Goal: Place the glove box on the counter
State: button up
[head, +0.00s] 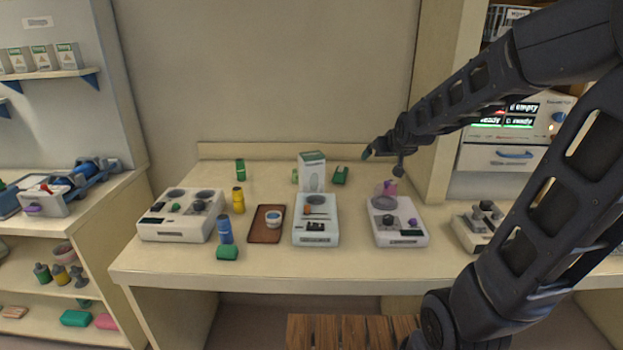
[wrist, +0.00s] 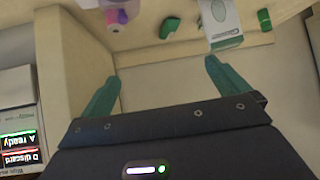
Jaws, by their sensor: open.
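A white box with green markings, which looks like the glove box (head: 312,172), stands upright on the counter (head: 270,262), behind the middle white device. That device may hide its lower edge. The box also shows at the top of the wrist view (wrist: 220,24), cut off by the frame edge. My gripper (head: 383,158) is to the right of the box, above the back of the counter and apart from it. In the wrist view its two teal fingers (wrist: 160,70) are spread with nothing between them.
White devices (head: 180,216) (head: 316,232) (head: 398,236) line the counter. Green, yellow and blue cylinders (head: 238,200) and a brown tray (head: 258,237) stand among them. Similar boxes (head: 42,59) sit on the left wall shelf. A machine with screens (head: 510,120) is at right.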

jog(key=w+a+f+n+t+y, duration=0.1)
jog(key=w+a+f+t, duration=0.1)
jog(key=w+a, duration=0.3)
jog(key=w+a+f+t+y, duration=0.1)
jog(key=w+a+f, duration=0.2)
jog(key=w+a, duration=0.15)
jog(key=n+t+y, duration=0.2)
jog(key=t+y, duration=0.1)
jog(key=t, duration=0.1)
send_near(310, 153)
jog(key=shift+w+d+f, duration=0.2)
jog(key=shift+d+f, duration=0.1)
jog(key=shift+f, duration=0.3)
jog(key=x, duration=0.4)
jog(key=shift+w+a, duration=0.2)
jog(key=shift+w, duration=0.2)
jog(key=shift+a+r+x, duration=0.1)
jog(key=shift+r+x, duration=0.1)
jog(key=shift+x, duration=1.2)
jog(key=shift+a+r+x, duration=0.1)
jog(key=shift+r+x, duration=0.05)
jog(key=shift+x, duration=1.3)
jog(key=shift+s, duration=0.1)
jog(key=c, duration=1.7)
jog(key=shift+r, duration=0.15)
